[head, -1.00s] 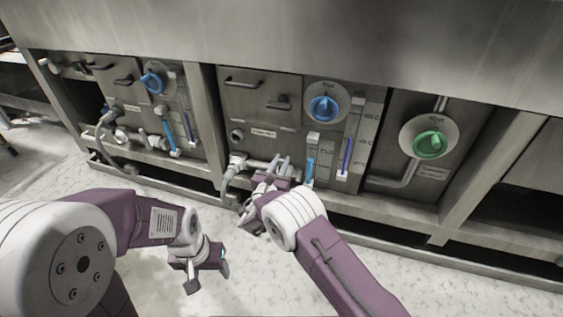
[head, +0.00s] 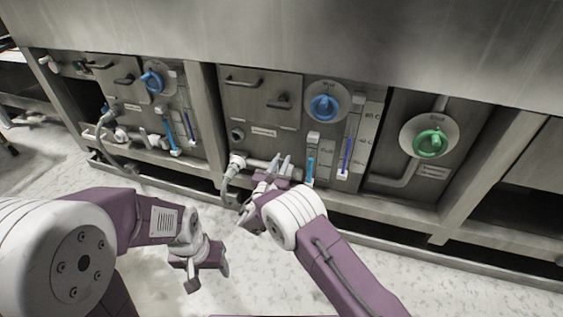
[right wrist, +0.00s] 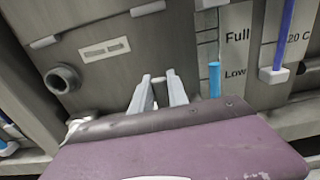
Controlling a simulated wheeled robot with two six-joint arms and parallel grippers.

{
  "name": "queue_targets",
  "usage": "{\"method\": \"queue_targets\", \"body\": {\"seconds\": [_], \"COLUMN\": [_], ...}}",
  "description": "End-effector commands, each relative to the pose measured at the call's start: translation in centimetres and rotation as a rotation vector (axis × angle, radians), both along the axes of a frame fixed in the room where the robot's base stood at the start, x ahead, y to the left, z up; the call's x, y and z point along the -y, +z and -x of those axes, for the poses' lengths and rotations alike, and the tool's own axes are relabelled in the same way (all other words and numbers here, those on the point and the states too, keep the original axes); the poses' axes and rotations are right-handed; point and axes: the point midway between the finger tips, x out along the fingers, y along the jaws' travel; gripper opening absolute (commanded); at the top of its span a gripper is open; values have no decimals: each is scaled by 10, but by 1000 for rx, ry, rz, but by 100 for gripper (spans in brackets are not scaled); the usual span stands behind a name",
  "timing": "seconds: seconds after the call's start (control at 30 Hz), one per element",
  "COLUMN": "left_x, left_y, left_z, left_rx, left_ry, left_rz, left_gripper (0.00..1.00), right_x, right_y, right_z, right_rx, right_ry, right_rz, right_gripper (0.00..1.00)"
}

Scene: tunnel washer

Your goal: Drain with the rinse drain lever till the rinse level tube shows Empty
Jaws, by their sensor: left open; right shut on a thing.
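My right gripper (head: 284,166) is at the lower front of the middle panel, shut on a small pale handle, which I take for the rinse drain lever. In the right wrist view, part of this lever (right wrist: 159,79) shows between the fingertips; the rest is hidden. The level tube (head: 311,160) stands just right of the gripper. In the right wrist view the tube's blue column (right wrist: 214,80) tops out between the Full and Low marks, nearer Low. My left gripper (head: 207,277) is open and empty, over the floor, away from the panels.
A blue dial (head: 323,108) and a thermometer strip (head: 347,155) are on the middle panel. A green dial (head: 430,144) is on the right panel. The left panel has its own blue dial (head: 153,81) and tubes. A pipe and hose (head: 234,168) lie just left of my right gripper.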

Motion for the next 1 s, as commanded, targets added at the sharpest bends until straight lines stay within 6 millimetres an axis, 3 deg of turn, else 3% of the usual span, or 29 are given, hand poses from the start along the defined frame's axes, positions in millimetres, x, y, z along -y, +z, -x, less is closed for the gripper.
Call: {"method": "queue_targets", "body": {"seconds": [0.63,1.0], "left_x": [0,0], "left_y": [4,21], "left_z": [0,0], "left_rx": [0,0], "left_ry": [0,0], "left_rz": [0,0], "left_gripper": [62,62], "right_x": [-2,-21], "right_y": [0,-2], "right_z": [0,-6], "right_rx": [-11,-83], "right_ry": [0,2], "right_rz": [26,248], "right_gripper": [0,0]}}
